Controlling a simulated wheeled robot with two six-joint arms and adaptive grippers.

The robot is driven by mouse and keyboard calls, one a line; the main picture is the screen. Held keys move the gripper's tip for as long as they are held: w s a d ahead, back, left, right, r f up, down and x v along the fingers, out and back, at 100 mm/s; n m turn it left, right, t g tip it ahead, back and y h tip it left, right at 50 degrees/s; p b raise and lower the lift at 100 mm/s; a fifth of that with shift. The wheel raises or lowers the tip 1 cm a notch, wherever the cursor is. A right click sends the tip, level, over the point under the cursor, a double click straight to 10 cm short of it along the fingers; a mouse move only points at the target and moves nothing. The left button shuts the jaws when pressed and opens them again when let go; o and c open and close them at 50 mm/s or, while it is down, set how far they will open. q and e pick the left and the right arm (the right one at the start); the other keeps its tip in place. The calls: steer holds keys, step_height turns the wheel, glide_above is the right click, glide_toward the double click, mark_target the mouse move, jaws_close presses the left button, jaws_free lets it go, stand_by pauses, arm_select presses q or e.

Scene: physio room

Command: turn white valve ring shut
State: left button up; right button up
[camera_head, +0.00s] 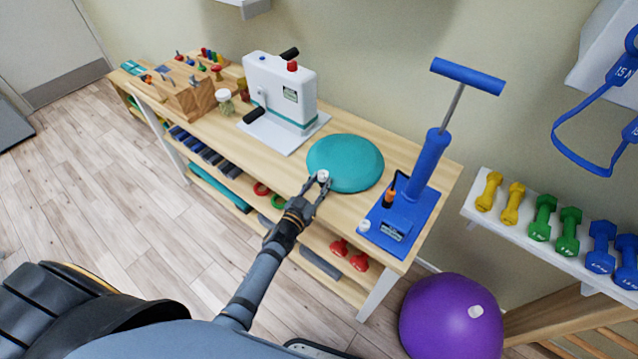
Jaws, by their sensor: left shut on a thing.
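The white valve ring (323,174) is a small white piece at the near edge of a round teal cushion (346,158), which lies on the wooden bench. My left gripper (321,182) reaches up from below and is shut on the white ring, with its fingertips at the ring's sides. The fingers hide part of the ring, and I cannot tell how far it is turned. My right gripper is not in view.
A blue hand pump (428,160) stands on a blue base right of the cushion. A white crank machine (281,90) stands to the left. A purple ball (450,317) is on the floor. A dumbbell shelf (482,215) is at the right.

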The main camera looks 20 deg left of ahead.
arm_select(q)
steer(key=shift+a+r+m+g+h+p, duration=0.2)
steer(key=shift+m+h+p, duration=0.3)
steer(key=shift+p, duration=0.55)
steer(key=shift+a+r+m+g+h+p, duration=0.1)
steer(key=shift+r+m+h+p, duration=0.15)
steer(key=shift+h+p, duration=0.65)
jaws_close()
steer(key=shift+w+a+f+m+g+h+p, duration=0.1)
steer(key=shift+f+m+g+h+p, duration=0.4)
steer(key=shift+m+h, duration=0.45)
steer(key=o, duration=1.1)
jaws_free()
steer(key=v, duration=1.2)
